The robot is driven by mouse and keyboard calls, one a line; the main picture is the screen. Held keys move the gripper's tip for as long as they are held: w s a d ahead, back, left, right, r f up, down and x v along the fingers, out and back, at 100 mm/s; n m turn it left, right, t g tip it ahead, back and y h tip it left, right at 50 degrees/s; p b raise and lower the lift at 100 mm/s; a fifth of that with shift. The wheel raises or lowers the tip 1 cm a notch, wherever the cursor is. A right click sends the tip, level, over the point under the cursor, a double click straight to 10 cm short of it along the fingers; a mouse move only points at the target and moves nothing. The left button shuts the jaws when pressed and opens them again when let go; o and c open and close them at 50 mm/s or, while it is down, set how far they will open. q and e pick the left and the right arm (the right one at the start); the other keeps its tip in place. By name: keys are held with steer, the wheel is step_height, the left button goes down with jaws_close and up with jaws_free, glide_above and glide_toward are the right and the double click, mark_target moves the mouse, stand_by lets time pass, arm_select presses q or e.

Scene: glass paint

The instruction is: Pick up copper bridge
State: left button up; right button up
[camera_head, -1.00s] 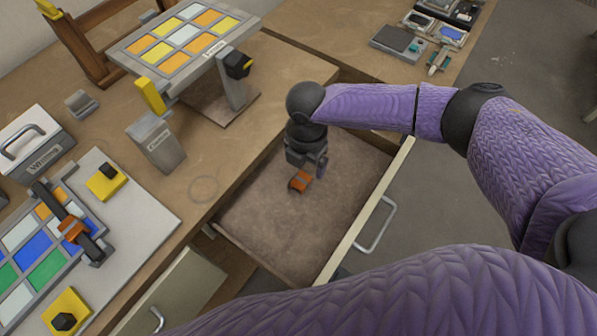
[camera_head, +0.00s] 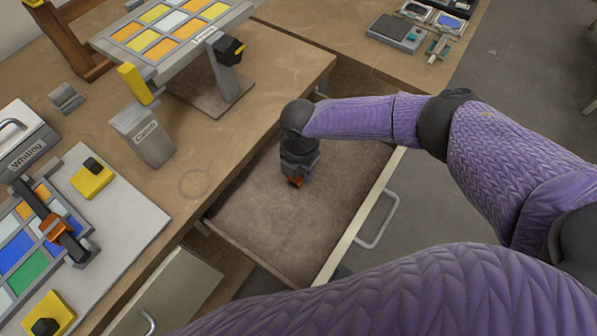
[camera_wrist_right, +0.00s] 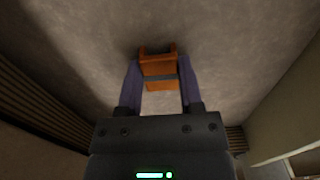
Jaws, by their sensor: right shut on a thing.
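The copper bridge (camera_head: 295,182) is a small orange-brown piece low in the open drawer (camera_head: 262,238). In the right wrist view the copper bridge (camera_wrist_right: 158,70) sits between the two fingers, with a dark band across its middle. My right gripper (camera_head: 297,175) points down into the drawer and is shut on the bridge; the wrist view shows a finger of the gripper (camera_wrist_right: 159,84) against each side. The head view mostly hides the bridge behind the gripper. I cannot tell whether it touches the drawer floor. My left gripper is not in view.
The drawer's front edge and handle (camera_head: 378,220) are on the right, the tabletop edge on the left. A tilted panel of coloured tiles (camera_head: 170,35) stands on the table. Another orange-brown piece on a dark bar (camera_head: 52,228) lies over the lower-left tile grid. The drawer floor is otherwise clear.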

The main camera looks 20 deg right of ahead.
jaws_close()
step_height(320, 180, up, 10)
steer(key=p, duration=0.3)
steer(key=shift+p, duration=0.4)
steer(key=shift+r, duration=0.1)
step_height(320, 180, up, 3)
steer(key=p, duration=0.3)
steer(key=shift+p, duration=0.3)
